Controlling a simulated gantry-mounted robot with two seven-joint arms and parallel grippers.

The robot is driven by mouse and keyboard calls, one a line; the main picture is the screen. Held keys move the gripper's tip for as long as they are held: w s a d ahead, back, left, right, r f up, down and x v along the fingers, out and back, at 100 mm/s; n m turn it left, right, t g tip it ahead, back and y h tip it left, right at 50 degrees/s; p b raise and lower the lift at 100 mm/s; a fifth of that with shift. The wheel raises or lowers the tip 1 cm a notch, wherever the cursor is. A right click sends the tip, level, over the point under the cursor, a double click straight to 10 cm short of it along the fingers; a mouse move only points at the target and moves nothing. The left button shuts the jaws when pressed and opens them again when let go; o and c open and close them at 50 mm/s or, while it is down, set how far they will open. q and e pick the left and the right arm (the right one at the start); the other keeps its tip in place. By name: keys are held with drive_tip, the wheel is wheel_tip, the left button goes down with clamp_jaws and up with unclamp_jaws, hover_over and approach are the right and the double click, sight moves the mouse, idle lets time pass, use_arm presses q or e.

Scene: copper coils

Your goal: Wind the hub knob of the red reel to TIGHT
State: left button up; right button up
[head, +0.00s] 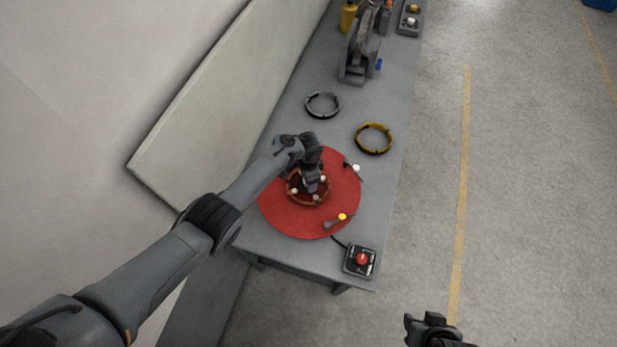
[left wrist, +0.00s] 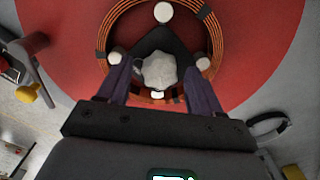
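The red reel (head: 340,207) lies flat at the near end of the grey bench. A copper coil (head: 294,198) rests on it around the hub, with pale round posts about it. My left gripper (head: 312,182) points down over the hub. In the left wrist view the pale grey hub knob (left wrist: 159,70) sits between its two dark fingers (left wrist: 160,82), with a small white mark at its near edge. The fingers are close beside the knob; whether they touch it is unclear. My right gripper (head: 428,326) is off the bench at the bottom, partly cut off, its fingers unclear.
A control box with a red button (head: 361,259) stands at the bench's near right corner. A yellow-tipped lever (head: 341,217) and a white-tipped one (head: 355,168) stand at the reel's edge. A grey ring (head: 323,105) and a yellow ring (head: 374,138) lie beyond.

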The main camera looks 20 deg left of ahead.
use_arm(q)
drive_tip(key=shift+r, duration=0.1)
wheel_tip(320, 180, up, 11)
drive_tip(key=p, duration=0.3)
drive_tip(key=shift+f, duration=0.2)
drive_tip(key=shift+s+f, duration=0.1)
idle(0.5)
